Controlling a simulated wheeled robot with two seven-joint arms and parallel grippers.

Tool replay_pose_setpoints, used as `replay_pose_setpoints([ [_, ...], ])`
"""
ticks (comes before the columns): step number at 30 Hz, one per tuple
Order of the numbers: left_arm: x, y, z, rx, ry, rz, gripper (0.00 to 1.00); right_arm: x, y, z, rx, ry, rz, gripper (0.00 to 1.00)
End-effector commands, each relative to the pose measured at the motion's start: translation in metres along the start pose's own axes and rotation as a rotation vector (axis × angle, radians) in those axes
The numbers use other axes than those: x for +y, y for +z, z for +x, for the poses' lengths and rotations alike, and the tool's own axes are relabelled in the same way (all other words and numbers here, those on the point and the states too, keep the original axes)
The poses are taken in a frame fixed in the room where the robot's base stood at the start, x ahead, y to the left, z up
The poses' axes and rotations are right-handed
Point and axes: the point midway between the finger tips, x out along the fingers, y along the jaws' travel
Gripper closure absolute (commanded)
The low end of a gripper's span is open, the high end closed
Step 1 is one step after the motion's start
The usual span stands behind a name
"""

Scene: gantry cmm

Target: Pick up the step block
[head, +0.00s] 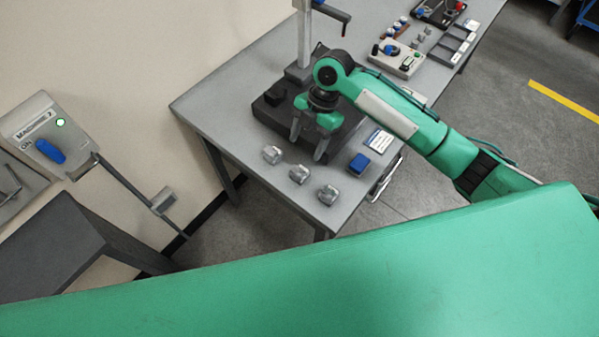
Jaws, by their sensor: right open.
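My right gripper (308,143) points down over the front part of the grey table. Its two fingers are apart, with nothing visible between them. Three small grey metal pieces lie in a slanting row near the table's front edge: a left one (271,154), a middle one (298,173) and a right one (328,194). They are too small to tell which, if any, is the step block. A small blue block (358,164) lies to the right of the gripper. My left gripper is not in view.
A dark base (268,112) with an upright post (304,40) stands behind the gripper on the grey table (222,100). A control box (398,58) and trays (452,45) sit farther back. A switch box (45,135) is on the wall at left.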

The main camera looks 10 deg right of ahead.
Motion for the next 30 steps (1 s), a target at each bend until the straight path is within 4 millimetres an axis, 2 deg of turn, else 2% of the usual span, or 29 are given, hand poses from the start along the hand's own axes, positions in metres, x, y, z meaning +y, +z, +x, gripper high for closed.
replay_pose_setpoints([
  [4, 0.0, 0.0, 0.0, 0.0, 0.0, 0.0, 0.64, 0.005, 0.01, -0.016, 0.003, -0.027, -0.061, 0.38],
  [8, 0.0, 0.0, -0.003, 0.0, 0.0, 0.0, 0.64, 0.005, 0.01, -0.013, 0.009, -0.037, -0.078, 0.38],
  [18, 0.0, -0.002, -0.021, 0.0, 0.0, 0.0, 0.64, 0.003, 0.01, 0.049, 0.01, -0.037, -0.075, 0.38],
  [25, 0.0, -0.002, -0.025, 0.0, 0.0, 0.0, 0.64, 0.003, 0.011, 0.068, 0.007, -0.035, -0.075, 0.38],
  [30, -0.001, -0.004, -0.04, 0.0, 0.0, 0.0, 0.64, 0.002, 0.015, 0.084, 0.009, -0.036, -0.074, 0.38],
])
